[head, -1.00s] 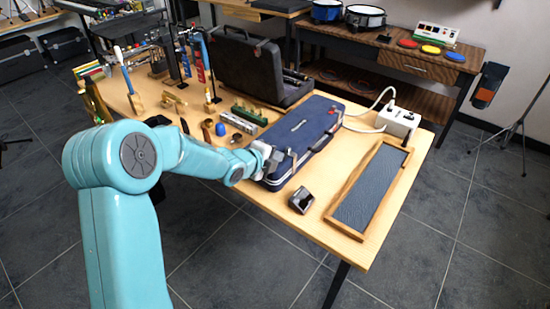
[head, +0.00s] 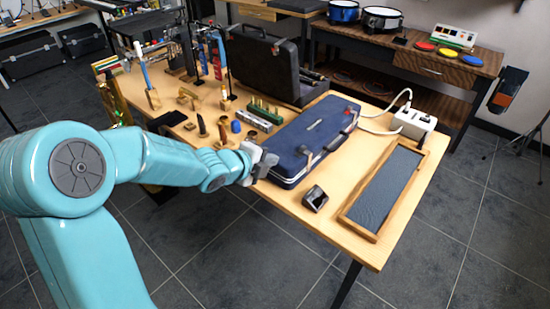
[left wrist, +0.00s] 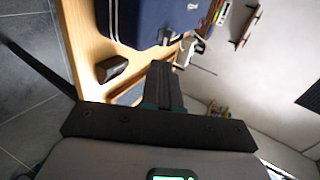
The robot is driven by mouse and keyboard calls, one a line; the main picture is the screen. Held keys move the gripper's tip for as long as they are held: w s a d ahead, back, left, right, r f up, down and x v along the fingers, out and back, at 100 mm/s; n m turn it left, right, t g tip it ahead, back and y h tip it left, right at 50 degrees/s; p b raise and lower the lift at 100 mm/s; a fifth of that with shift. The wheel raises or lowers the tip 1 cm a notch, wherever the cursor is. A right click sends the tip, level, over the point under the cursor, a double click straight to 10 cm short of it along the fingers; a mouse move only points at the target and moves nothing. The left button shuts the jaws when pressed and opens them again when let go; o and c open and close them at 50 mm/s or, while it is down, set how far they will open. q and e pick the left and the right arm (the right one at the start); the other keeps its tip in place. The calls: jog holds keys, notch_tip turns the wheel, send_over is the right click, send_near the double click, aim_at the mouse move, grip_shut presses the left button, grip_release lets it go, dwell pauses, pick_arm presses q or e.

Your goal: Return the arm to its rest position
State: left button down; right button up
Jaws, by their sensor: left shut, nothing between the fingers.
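My left arm comes in from the left in the head view. Its left gripper (head: 266,166) is at the near edge of the wooden table (head: 262,201), close to the near left corner of a closed blue case (head: 312,137). In the left wrist view the left gripper's fingers (left wrist: 163,84) are together with nothing between them, and the blue case (left wrist: 142,22) shows beyond them. Whether the gripper touches the case I cannot tell. My right gripper is in neither view.
A small dark device (head: 315,198) and a wood-framed tray (head: 350,214) lie right of the gripper. An open black case (head: 262,62) and a white box (head: 414,122) stand behind. Small brass pieces crowd the table's left part. Floor in front is clear.

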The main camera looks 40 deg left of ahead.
pick_arm(q)
jog(key=shift+s+r, duration=0.1)
jog(key=shift+s, duration=0.15)
jog(key=shift+w, duration=0.1)
jog(key=s+d+f+n+g+h+p, duration=0.1)
jog(key=s+d+f+g+h, duration=0.15)
jog(key=d+f, duration=0.65)
jog(key=s+d+f+n+g+h+p, duration=0.1)
jog(key=s+d+f+g, duration=0.2)
jog(key=d+f, duration=0.6)
jog(key=s+d+f+n+g, duration=0.2)
jog(key=s+f+n, duration=0.3)
jog(key=s+n, duration=0.4)
jog(key=s+d+f+n+g, duration=0.3)
jog(key=s+f+n+g, duration=0.1)
jog(key=s+n, duration=0.4)
jog(key=shift+s+d+f+n, duration=0.15)
jog(key=shift+s+f+n, duration=0.25)
jog(key=shift+f+n, duration=0.6)
